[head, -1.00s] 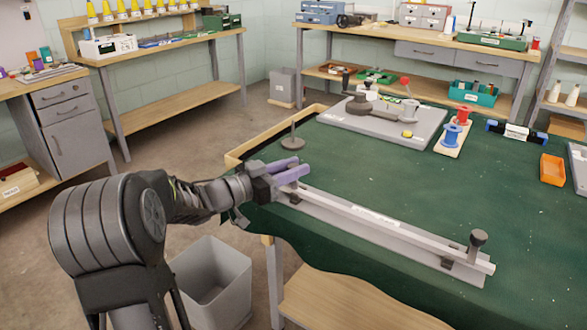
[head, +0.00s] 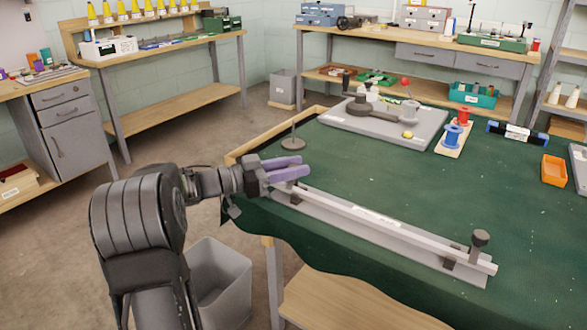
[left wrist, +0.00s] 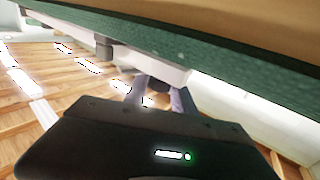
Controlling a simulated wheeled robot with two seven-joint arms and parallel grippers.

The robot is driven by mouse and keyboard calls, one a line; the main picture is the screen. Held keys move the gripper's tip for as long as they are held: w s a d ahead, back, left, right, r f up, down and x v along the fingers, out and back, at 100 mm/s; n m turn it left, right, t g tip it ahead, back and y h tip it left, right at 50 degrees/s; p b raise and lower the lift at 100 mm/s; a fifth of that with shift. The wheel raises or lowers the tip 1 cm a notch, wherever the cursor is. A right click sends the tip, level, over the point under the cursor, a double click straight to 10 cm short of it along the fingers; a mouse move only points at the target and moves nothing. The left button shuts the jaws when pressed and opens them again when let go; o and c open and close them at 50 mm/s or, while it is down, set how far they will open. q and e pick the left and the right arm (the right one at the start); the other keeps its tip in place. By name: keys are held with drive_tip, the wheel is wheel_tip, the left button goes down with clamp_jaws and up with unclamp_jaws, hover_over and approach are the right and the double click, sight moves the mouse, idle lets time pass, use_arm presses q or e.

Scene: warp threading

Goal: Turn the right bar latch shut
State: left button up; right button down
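A long pale bar (head: 385,222) lies on a grey base rail (head: 420,252) along the near edge of the green-topped table. The right bar latch (head: 480,240), dark with a round upright knob, stands at the bar's right end; I cannot tell its exact turn. My left gripper (head: 297,167), with purple fingers, is at the bar's left end, far from the right latch. Its fingers (left wrist: 163,97) are apart in the left wrist view, with a gap between them, close to the bar's pale end (left wrist: 165,72). The gripper partly hides that end. My right gripper is not in view.
A small grey disc stand (head: 293,143) is just behind my left gripper. Farther back are a grey plate with a crank device (head: 385,125), red and blue spools (head: 453,133) and an orange tray (head: 554,170). The green cloth (head: 400,175) behind the bar is clear.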

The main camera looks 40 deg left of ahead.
use_arm(q)
drive_tip(key=o, duration=0.4)
drive_tip(key=shift+f, duration=0.1)
drive_tip(key=shift+c, duration=0.2)
drive_tip(key=shift+s, duration=0.1)
drive_tip(key=shift+b+v, duration=0.8)
drive_tip(key=shift+v, duration=0.45)
drive_tip(key=shift+b+v, duration=0.65)
drive_tip(key=shift+v, duration=0.65)
drive_tip(key=shift+s+a+f, duration=0.1)
drive_tip(key=shift+s+a, duration=0.35)
drive_tip(key=shift+s, duration=0.1)
drive_tip(key=shift+s+a, duration=0.25)
drive_tip(key=shift+s, duration=0.2)
